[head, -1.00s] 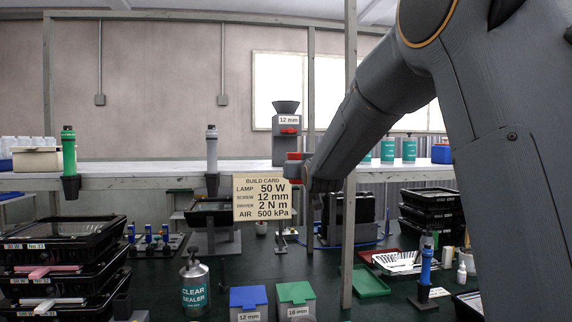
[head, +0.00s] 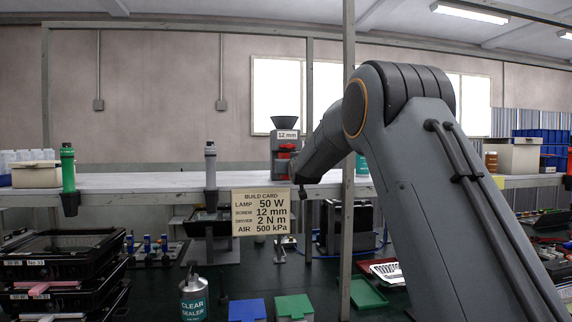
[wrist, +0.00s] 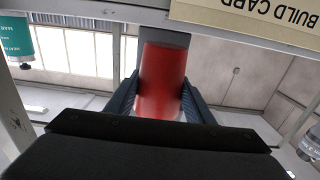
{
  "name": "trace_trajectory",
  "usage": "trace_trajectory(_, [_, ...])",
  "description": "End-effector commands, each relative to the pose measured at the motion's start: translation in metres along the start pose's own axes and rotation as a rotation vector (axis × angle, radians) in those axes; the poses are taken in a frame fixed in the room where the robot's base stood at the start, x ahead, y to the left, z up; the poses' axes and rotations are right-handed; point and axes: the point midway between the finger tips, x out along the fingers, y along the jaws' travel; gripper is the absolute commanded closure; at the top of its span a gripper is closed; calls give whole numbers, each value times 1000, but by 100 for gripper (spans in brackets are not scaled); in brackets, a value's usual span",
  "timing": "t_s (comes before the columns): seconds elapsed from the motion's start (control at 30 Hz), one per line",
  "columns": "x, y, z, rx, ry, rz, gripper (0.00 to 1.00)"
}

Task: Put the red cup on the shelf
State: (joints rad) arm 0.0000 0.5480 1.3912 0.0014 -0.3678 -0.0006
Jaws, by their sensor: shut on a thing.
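The red cup (wrist: 162,80) is between the two dark fingers of my gripper (wrist: 160,100) in the wrist view, with a finger against each side. A small red patch of the cup (head: 283,156) shows there, just above the shelf's height. The shelf (head: 135,181) is the long pale board across the back. I cannot tell whether the cup touches it.
The build card (head: 261,213) hangs at the shelf's front. The 12 mm dispenser (head: 281,165), a green tool (head: 68,170) and a grey tool (head: 210,165) stand along the shelf. A frame post (head: 348,220) rises near my arm. The shelf between the tools is clear.

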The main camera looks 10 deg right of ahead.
Motion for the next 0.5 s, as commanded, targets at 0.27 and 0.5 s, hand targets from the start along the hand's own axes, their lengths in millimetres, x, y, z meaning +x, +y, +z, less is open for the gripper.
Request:
trace_trajectory(0.27, [18, 0, 0, 0, 0, 0, 77])
trace_trajectory(0.5, [47, 0, 0, 0, 1, 0, 77])
